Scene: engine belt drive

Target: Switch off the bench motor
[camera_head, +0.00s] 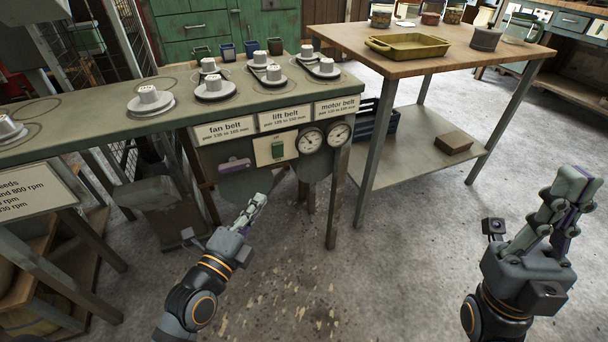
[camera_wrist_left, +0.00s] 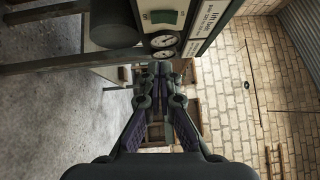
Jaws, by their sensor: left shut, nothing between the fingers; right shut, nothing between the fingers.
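A green switch (camera_head: 277,150) sits on a cream plate (camera_head: 264,156) on the front panel of the bench (camera_head: 175,125). The switch also shows at the top of the left wrist view (camera_wrist_left: 166,17). I cannot tell which way it is set. My left gripper (camera_head: 260,200) is shut and empty, below and in front of the panel, apart from the switch. Its closed fingers show in the left wrist view (camera_wrist_left: 160,72). My right gripper (camera_head: 572,182) is shut and empty at the far right, over open floor.
Two round gauges (camera_head: 311,142) sit right of the switch, a purple handle (camera_head: 234,164) left of it. Several pulleys (camera_head: 150,99) stand on the bench top. A wooden table (camera_head: 450,55) with a yellow tray (camera_head: 409,46) stands right. The floor in front is clear.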

